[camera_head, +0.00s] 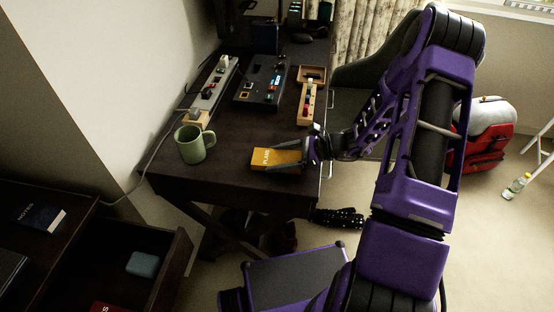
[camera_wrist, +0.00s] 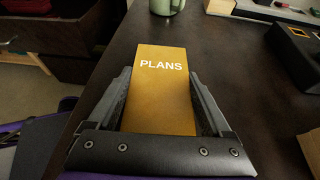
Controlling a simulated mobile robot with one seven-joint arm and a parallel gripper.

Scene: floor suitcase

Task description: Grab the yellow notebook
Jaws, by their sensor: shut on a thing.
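The yellow notebook (camera_head: 277,158) is near the front right edge of the dark desk. In the wrist view the notebook (camera_wrist: 160,88) shows the white word "PLANS" on its cover. My gripper (camera_head: 283,159) reaches in from the right. In the wrist view my gripper (camera_wrist: 160,95) has one finger along each long side of the notebook and is shut on it. The near end of the notebook lies between the fingers. I cannot tell whether the notebook rests on the desk or is slightly raised.
A green mug (camera_head: 191,144) stands left of the notebook on the desk (camera_head: 228,160). An open drawer (camera_head: 172,262) is at lower left. A red bag (camera_head: 483,148) sits on the floor.

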